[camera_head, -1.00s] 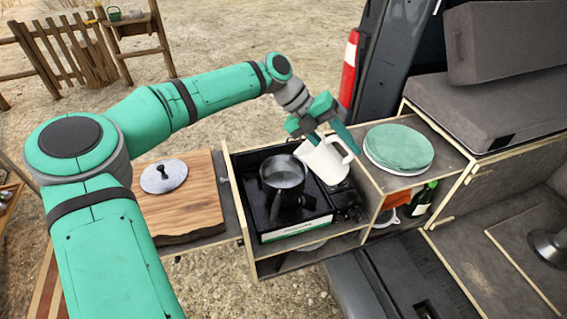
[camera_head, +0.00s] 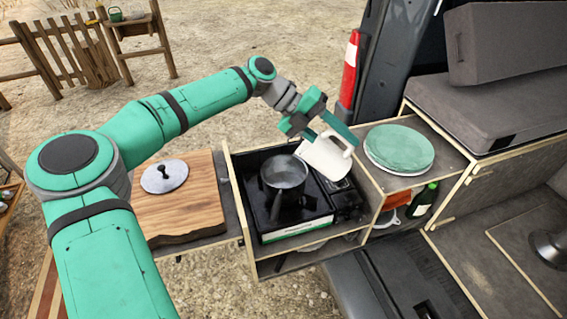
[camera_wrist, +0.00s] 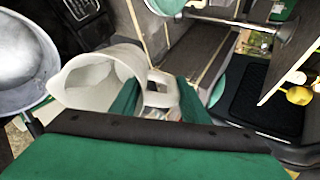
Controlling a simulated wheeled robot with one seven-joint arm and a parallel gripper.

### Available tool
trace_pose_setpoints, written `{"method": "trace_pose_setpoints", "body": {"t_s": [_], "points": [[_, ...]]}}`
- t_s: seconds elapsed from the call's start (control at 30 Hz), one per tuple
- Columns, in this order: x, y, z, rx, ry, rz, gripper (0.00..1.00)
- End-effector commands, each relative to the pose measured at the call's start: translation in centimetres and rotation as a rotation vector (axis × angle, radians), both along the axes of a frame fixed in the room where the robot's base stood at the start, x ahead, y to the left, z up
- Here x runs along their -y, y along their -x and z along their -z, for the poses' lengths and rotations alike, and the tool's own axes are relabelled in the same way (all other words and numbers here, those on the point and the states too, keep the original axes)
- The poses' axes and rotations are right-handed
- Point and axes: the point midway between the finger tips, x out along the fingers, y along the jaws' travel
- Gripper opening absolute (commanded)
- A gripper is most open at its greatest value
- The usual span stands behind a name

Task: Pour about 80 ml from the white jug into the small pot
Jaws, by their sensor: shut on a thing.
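The white jug (camera_head: 324,157) is held in my gripper (camera_head: 321,127), tilted with its mouth toward the small pot. My gripper is shut on the jug near its top and handle. The small grey pot (camera_head: 284,173) sits on the black camp stove, to the left of the jug. In the wrist view the jug (camera_wrist: 100,78) lies between the fingers with its spout toward the pot (camera_wrist: 22,58) at the left edge. I see no stream of liquid between them. The liquid levels cannot be made out.
The black stove (camera_head: 262,222) stands in a pull-out wooden drawer. A wooden board (camera_head: 190,212) with a grey lid (camera_head: 164,177) is on its left. Green plates (camera_head: 399,147) are stacked on the right counter. A green bottle (camera_head: 422,199) stands on the shelf below.

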Motion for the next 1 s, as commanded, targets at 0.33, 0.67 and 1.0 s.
{"method": "trace_pose_setpoints", "body": {"t_s": [0.33, 0.67, 1.0], "points": [[-0.43, -0.11, -0.69, -0.019, 0.057, -0.001, 0.00], [-0.75, -0.24, -0.74, -0.020, 0.062, -0.004, 0.00], [-0.73, -0.24, -0.87, -0.023, 0.073, -0.002, 0.00]]}}
